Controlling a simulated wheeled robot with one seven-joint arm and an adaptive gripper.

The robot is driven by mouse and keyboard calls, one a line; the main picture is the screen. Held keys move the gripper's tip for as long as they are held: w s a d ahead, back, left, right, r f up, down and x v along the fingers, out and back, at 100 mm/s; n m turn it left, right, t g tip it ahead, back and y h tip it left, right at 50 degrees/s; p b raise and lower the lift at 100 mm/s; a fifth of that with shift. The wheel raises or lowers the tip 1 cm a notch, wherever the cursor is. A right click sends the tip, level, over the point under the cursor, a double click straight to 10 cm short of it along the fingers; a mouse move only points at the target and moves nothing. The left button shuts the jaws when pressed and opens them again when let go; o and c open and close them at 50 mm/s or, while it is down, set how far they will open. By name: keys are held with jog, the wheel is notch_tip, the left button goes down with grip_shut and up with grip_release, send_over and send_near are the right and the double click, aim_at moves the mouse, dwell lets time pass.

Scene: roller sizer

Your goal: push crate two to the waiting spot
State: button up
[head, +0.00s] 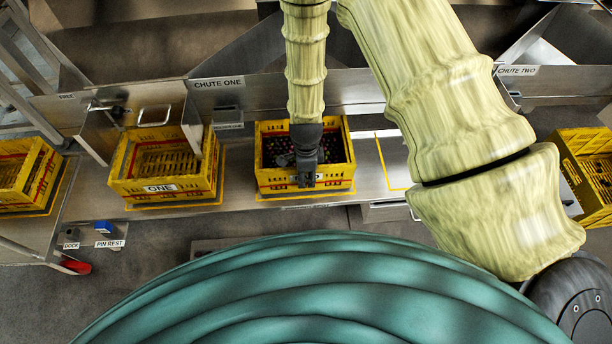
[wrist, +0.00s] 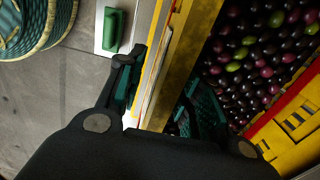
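Crate two (head: 333,183) is a yellow crate filled with dark and green olives, which also show in the wrist view (wrist: 270,60). It stands on the metal bench in the middle of the head view, and its front label is partly hidden by my gripper (head: 306,172). In the wrist view my gripper (wrist: 163,82) is open, one finger outside the crate's front wall and one over its inside; whether either touches the wall I cannot tell. An empty yellow-outlined spot (head: 397,165) lies just right of crate two; no readable label marks it as the waiting spot.
Crate one (head: 160,197), yellow and empty-looking, stands left of crate two. Other yellow crates stand at the far left (head: 25,185) and far right (head: 590,170). A metal wall with the chute signs runs behind. A blue block (head: 103,227) sits by the pin rest label.

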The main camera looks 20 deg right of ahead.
notch_tip(320, 180, up, 11)
jog(key=shift+f, duration=0.1)
dwell(0.5)
dwell(0.5)
